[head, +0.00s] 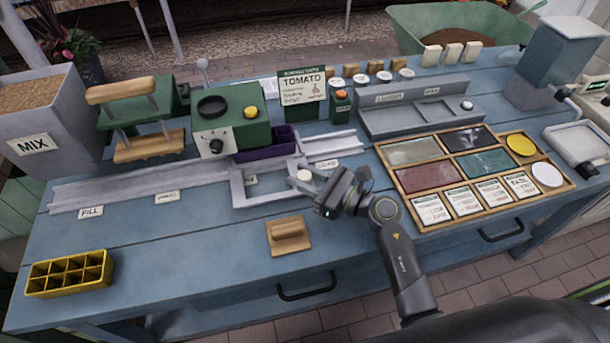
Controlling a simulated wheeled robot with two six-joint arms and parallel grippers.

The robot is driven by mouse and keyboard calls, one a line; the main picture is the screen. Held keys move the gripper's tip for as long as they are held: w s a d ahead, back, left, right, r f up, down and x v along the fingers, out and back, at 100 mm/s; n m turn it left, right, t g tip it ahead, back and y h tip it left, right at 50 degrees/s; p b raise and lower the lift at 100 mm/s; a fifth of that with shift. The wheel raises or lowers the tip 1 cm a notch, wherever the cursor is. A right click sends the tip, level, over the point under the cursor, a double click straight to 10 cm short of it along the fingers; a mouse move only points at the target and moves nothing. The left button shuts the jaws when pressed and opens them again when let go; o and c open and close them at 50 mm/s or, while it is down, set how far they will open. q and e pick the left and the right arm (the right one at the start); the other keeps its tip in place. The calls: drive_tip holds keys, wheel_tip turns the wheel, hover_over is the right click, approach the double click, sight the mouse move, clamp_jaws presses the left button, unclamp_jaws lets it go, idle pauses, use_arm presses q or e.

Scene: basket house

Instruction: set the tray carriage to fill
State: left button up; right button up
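The tray carriage (240,193) is a grey open frame on the pale rail (120,183) that runs along the bench. It stands toward the rail's right end, between the "LOAD" label (327,163) and a partly hidden label. A round whitish knob (304,176) sits at its right side. The "FILL" label (90,212) is at the rail's far left, well away from the carriage. My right gripper (326,192) is just right of the knob, close to it; contact and finger opening are unclear. My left gripper is out of view.
A green machine (238,105) with a dial and a purple tray (268,148) stand behind the carriage. A wooden-handled press (150,147) and MIX bin (40,125) stand behind the rail. A yellow cell tray (68,274) and wooden block (288,237) lie in front.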

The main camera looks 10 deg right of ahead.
drive_tip(key=o, duration=0.4)
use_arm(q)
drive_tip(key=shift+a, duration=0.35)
use_arm(e)
drive_tip(key=b+v, duration=0.4)
drive_tip(key=v, duration=1.1)
drive_tip(key=shift+s+d+f, duration=0.15)
drive_tip(key=shift+s+d, duration=0.1)
drive_tip(key=shift+s, duration=0.05)
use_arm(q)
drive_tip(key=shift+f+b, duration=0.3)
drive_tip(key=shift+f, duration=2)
use_arm(e)
drive_tip(key=shift+v, duration=0.8)
drive_tip(key=shift+o, duration=0.2)
